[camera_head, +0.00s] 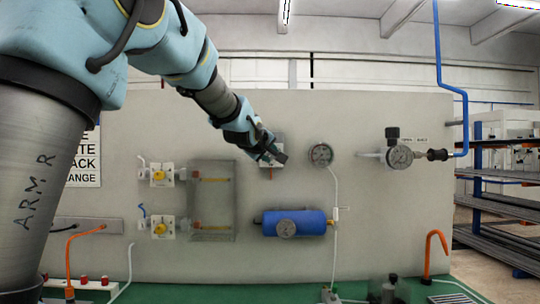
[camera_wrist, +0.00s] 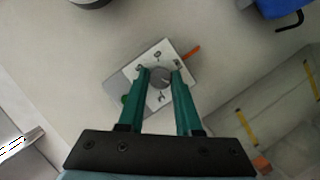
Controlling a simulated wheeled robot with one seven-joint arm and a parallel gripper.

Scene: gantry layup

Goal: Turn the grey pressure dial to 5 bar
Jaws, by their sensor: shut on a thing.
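The grey pressure dial (camera_wrist: 159,77) is a round knob on a pale square plate (camera_wrist: 134,69), seen in the wrist view. My gripper (camera_wrist: 160,74) reaches it with two green fingers, one on each side of the knob, and is shut on it. The plate looks tilted in the wrist picture, with small dark marks around the knob. An orange piece sticks out at its upper right and a green one at its left. In the head view my gripper (camera_head: 275,155) is at the grey wall panel and hides most of the dial; the dial's setting is too small to read.
A round gauge (camera_head: 321,154) is just right of my gripper on the panel. A blue cylinder (camera_head: 294,222) with a gauge is below. A clear-fronted box (camera_head: 213,199) and two yellow-knobbed valves (camera_head: 159,175) are to the left. Another gauge (camera_head: 399,157) is farther right.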

